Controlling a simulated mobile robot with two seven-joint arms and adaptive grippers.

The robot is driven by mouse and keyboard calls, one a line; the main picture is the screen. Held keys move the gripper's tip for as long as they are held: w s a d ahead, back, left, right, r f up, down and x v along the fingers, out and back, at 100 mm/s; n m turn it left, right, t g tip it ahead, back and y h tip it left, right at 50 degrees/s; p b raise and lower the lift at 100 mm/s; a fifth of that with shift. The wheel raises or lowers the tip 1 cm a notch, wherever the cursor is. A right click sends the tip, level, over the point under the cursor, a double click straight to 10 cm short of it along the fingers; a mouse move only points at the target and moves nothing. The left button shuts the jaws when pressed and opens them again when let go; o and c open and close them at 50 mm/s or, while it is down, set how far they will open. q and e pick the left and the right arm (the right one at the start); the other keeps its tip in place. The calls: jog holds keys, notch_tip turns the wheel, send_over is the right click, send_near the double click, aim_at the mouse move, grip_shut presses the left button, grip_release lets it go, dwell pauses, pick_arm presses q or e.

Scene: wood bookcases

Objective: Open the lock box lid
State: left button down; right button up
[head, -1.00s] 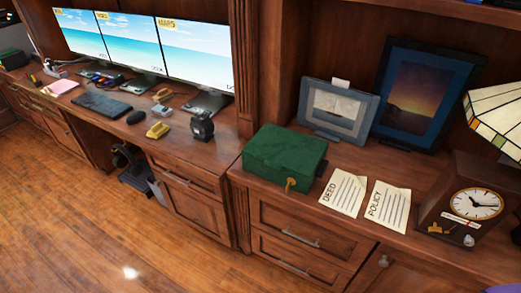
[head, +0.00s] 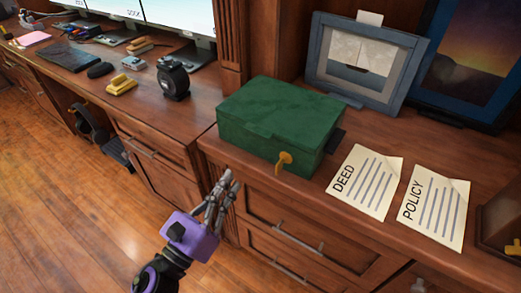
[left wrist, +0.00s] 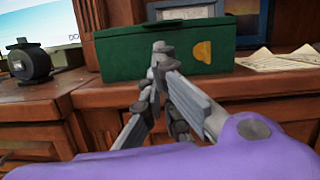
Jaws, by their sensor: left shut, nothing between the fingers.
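The green lock box (head: 275,118) stands on the wooden counter with its lid closed. A yellow key (head: 283,161) sticks out of its front face. The box also shows in the left wrist view (left wrist: 120,58), straight ahead, with the yellow key (left wrist: 203,51) at the right of its front. My left gripper (head: 226,178), with a purple body, is in front of the counter edge, below and to the left of the key. Its fingertips (left wrist: 160,48) are together and empty, apart from the box. My right gripper is not in view.
Sheets marked DEED (head: 362,182) and POLICY (head: 435,205) lie right of the box. A framed picture (head: 362,62) stands behind it. A black tape dispenser (head: 173,80) stands to the left. Drawers (head: 285,215) are below the counter edge.

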aim_at(259, 140)
pick_arm(q)
jog(key=shift+m, duration=0.7)
jog(key=p+x, duration=0.1)
jog(key=x, duration=0.8)
jog(key=shift+d+r+p, duration=0.1)
jog(key=shift+d+p, duration=0.15)
jog(key=shift+p, duration=0.05)
jog(key=shift+w+d, duration=0.1)
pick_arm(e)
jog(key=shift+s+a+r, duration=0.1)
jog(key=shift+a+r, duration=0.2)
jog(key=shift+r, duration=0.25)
pick_arm(q)
jog(key=shift+r, duration=0.1)
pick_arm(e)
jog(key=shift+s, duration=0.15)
